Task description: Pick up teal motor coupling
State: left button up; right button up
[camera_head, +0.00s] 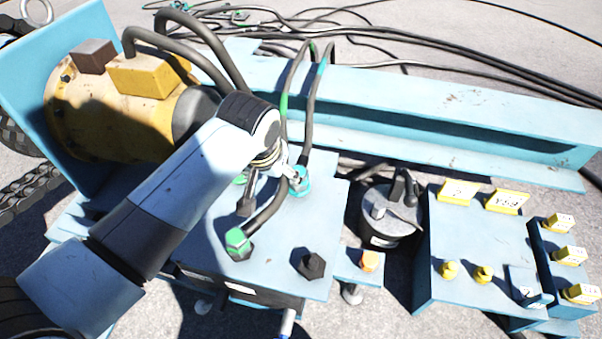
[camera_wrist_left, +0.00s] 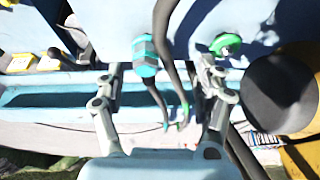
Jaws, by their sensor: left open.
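The teal coupling (camera_head: 301,182) stands on the light-blue plate (camera_head: 325,215), joined to a dark hose. In the left wrist view it is a faceted teal piece (camera_wrist_left: 145,55) between my fingers, nearer the left one. My left gripper (camera_head: 272,192) is open above the plate, with one finger close beside the coupling in the head view. In the left wrist view the open gripper (camera_wrist_left: 160,68) shows both fingers apart; I cannot tell whether one touches the coupling. My right gripper is not in view.
A green hose fitting (camera_head: 237,243) and a black knob (camera_head: 312,264) stand on the plate. A yellow motor (camera_head: 115,110) is at left. A black round canister (camera_head: 390,213) and a panel with yellow tags (camera_head: 480,235) are at right. A blue beam (camera_head: 450,110) and cables lie behind.

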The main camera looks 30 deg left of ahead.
pick_arm(q)
send_near(298, 171)
jog(key=shift+n, duration=0.4)
jog(key=b+x, duration=0.2)
jog(key=x, duration=0.2)
jog(key=shift+d+f, duration=0.1)
jog(key=shift+f, duration=0.25)
jog(key=b+x, duration=0.2)
jog(key=x, duration=0.3)
jog(key=shift+f+b, duration=0.1)
jog(key=shift+b, duration=0.25)
jog(key=shift+w+f, duration=0.15)
jog(key=shift+w, duration=0.05)
jog(key=shift+c, duration=0.2)
jog(key=c, duration=1.3)
jog(key=shift+c, duration=0.2)
